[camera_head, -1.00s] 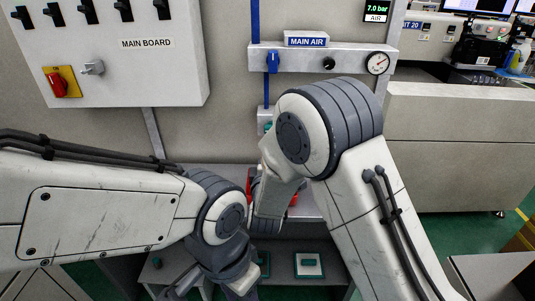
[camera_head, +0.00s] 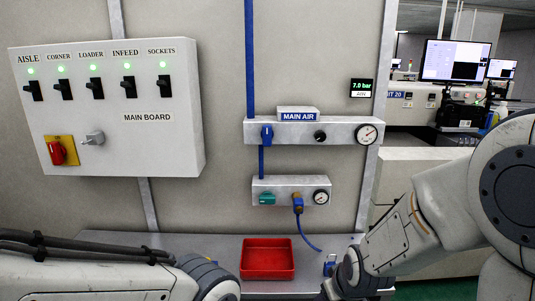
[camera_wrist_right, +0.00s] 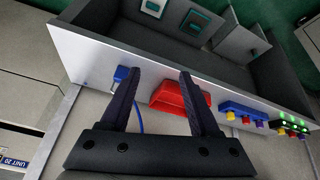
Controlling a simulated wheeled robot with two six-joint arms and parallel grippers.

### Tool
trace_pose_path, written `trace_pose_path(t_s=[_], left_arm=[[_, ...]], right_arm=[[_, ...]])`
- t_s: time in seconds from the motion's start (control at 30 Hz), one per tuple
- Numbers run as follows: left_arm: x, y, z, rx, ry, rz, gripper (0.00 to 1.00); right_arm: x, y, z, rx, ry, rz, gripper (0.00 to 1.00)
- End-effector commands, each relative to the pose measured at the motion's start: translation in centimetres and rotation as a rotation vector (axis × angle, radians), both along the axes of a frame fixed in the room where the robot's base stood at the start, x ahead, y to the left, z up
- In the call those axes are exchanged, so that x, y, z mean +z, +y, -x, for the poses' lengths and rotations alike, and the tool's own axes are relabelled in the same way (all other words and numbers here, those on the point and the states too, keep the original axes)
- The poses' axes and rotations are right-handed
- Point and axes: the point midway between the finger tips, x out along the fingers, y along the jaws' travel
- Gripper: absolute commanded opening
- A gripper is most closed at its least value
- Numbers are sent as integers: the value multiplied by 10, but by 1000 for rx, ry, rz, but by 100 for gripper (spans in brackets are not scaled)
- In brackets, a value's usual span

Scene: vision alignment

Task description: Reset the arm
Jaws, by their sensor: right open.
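My right arm enters from the right in the head view, bent, and its gripper (camera_head: 336,288) is low over the bench, mostly hidden by the wrist and the picture's bottom edge. In the right wrist view the right gripper (camera_wrist_right: 157,85) has its two dark fingers well apart, with nothing between them. My left arm lies low along the bottom left of the head view. Its hand is below the picture, so the left gripper is not seen.
A red tray (camera_head: 267,275) lies on the grey bench (camera_head: 215,245). A blue item (camera_head: 329,265) is right of it, near my right wrist. The main board (camera_head: 105,160) and main air panel (camera_head: 335,132) are on the wall behind.

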Motion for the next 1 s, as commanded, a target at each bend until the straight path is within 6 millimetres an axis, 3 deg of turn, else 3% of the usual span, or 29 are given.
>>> trace_pose_path(t_s=[0.33,0.67,0.87,1.0], left_arm=[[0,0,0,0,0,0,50],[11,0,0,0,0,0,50],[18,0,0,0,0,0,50],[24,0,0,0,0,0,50]], right_arm=[[-3,-42,84,-318,268,-53,62],[28,24,112,-87,321,-30,62],[51,63,148,82,369,-6,62],[69,87,184,223,412,20,62]])
